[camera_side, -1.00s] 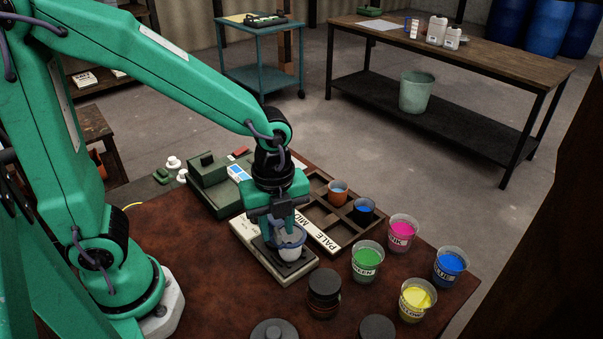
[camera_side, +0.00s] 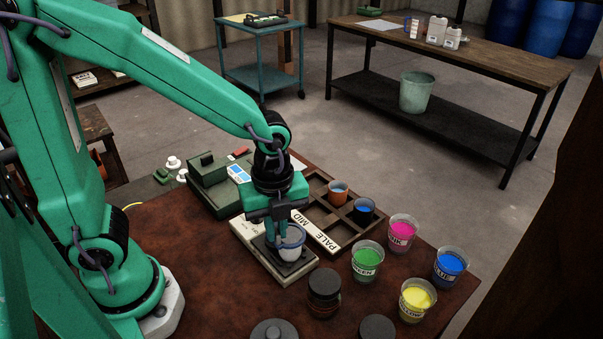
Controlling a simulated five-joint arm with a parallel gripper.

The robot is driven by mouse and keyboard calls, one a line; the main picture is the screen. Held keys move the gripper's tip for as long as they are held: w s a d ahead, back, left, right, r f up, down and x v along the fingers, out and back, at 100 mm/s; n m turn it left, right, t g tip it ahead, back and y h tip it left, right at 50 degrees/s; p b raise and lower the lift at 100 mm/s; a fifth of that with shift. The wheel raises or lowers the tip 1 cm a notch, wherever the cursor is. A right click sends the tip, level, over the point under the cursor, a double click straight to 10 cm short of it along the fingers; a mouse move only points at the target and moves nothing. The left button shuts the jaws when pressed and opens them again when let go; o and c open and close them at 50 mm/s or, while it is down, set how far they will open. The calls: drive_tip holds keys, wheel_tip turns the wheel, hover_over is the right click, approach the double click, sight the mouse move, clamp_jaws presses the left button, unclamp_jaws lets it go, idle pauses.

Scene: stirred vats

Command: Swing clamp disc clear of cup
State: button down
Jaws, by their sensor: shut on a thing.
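A small pale cup (camera_side: 291,250) stands upright on the black plate (camera_side: 297,267) of a low cream-coloured device (camera_side: 259,248). My gripper (camera_side: 278,240) points straight down at the cup's left and rear side, its fingers close together and low by the rim. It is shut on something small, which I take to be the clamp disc. The disc itself is hidden or too small to make out among the fingers and the cup's rim. I cannot tell whether the fingers touch the cup.
Open cups of pink (camera_side: 403,229), green (camera_side: 368,257), blue (camera_side: 450,264) and yellow (camera_side: 417,295) stand to the right. A dark jar (camera_side: 324,286) stands in front. A compartment tray (camera_side: 321,189) holding small cups lies behind. A green boxy device (camera_side: 209,170) stands back left.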

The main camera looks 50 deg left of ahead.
drive_tip(key=s+a+m, duration=0.3)
drive_tip(key=a+m, duration=0.3)
drive_tip(key=m, duration=0.7)
drive_tip(key=shift+s+a, duration=0.2)
drive_tip(key=shift+s, duration=0.1)
drive_tip(key=shift+r, duration=0.1)
idle(0.5)
drive_tip(key=c, duration=1.5)
unclamp_jaws()
drive_tip(key=shift+r, duration=0.1)
